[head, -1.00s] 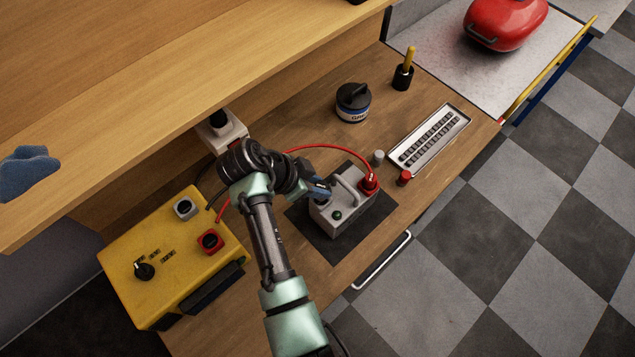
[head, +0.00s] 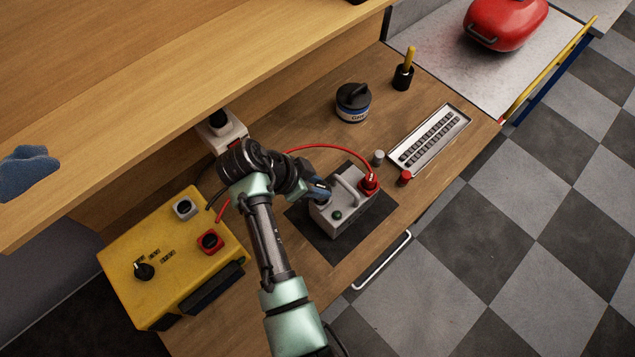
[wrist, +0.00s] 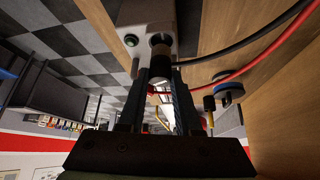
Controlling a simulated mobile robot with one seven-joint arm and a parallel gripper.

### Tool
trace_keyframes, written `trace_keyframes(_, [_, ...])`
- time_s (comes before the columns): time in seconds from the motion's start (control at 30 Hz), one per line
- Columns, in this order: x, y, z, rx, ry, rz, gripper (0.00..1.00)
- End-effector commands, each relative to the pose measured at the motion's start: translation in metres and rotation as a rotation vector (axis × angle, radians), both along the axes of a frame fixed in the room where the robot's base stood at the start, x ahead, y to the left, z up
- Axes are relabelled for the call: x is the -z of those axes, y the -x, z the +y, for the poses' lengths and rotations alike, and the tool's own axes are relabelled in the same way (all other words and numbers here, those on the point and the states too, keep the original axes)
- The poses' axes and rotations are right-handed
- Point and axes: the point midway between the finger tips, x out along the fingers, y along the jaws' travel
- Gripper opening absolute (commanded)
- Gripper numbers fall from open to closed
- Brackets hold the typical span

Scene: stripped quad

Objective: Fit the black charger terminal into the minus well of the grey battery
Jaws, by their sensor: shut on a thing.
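The grey battery (head: 328,220) stands on a dark mat; its top also shows at the upper edge of the wrist view (wrist: 146,12). The red charger terminal (head: 369,184) sits at its right end. My gripper (head: 318,190) is at the battery's left end. In the wrist view my gripper (wrist: 161,62) is shut on the black charger terminal (wrist: 159,57), with the black cable (wrist: 235,50) running off right. The terminal's far end meets a brownish round part at the battery.
The yellow charger (head: 160,265) stands at left, with the red cable (head: 320,147) looping behind the battery. A grey cap (head: 378,157), a red cap (head: 404,177) and a slotted tray (head: 434,140) lie to the right. A wooden shelf (head: 180,70) overhangs the bench.

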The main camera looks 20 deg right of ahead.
Motion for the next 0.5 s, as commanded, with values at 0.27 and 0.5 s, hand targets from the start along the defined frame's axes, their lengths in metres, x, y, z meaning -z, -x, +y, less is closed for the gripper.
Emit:
trace_keyframes(0.27, [0.007, 0.0, 0.0, 0.0, 0.0, 0.0, 0.0])
trace_keyframes(0.5, [0.013, 0.0, 0.0, 0.0, 0.0, 0.0, 0.0])
